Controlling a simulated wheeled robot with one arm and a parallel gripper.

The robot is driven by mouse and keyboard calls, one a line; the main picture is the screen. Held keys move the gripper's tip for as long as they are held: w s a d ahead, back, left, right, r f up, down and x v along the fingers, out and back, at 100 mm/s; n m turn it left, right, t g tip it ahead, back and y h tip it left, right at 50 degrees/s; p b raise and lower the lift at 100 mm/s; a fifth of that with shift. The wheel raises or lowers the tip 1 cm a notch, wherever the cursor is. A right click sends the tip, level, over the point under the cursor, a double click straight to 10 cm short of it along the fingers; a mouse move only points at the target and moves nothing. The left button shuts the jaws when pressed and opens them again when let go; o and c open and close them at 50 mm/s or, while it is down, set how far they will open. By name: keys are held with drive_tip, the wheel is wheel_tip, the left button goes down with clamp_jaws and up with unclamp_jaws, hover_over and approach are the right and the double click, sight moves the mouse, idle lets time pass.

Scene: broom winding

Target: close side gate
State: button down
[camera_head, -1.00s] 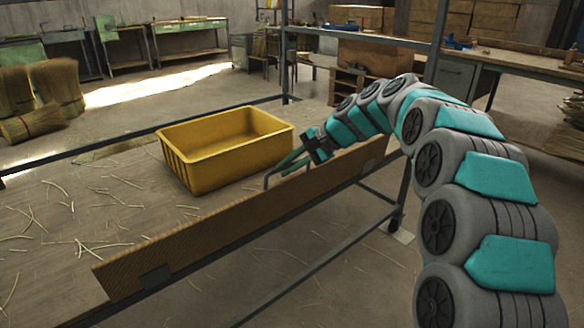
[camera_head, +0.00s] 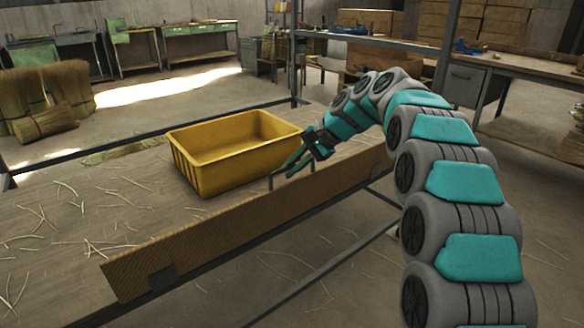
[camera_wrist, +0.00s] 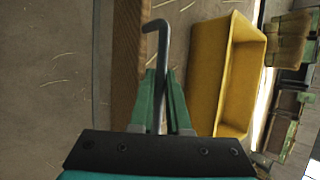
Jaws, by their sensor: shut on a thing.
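The side gate (camera_head: 215,245) is a long brown board along the near edge of the worktable (camera_head: 45,262). It stands up from the edge; its exact tilt is hard to judge. A thin bent metal handle (camera_head: 271,183) rises at its inner side. The gate's edge (camera_wrist: 148,45) runs just left of the rod there.
A yellow bin (camera_head: 215,175) stands on the worktable close behind the gate and near my fingers. It is also in the wrist view (camera_wrist: 205,85). Loose straws lie on the tabletop. A dark post (camera_head: 298,60) rises at the back corner. Broom bundles (camera_head: 50,95) stand far left.

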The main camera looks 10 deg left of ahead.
drive_tip(key=c, duration=0.9)
unclamp_jaws()
drive_tip(key=shift+w+a, duration=0.1)
drive_tip(key=v, duration=0.7)
drive_tip(key=shift+d+r, duration=0.25)
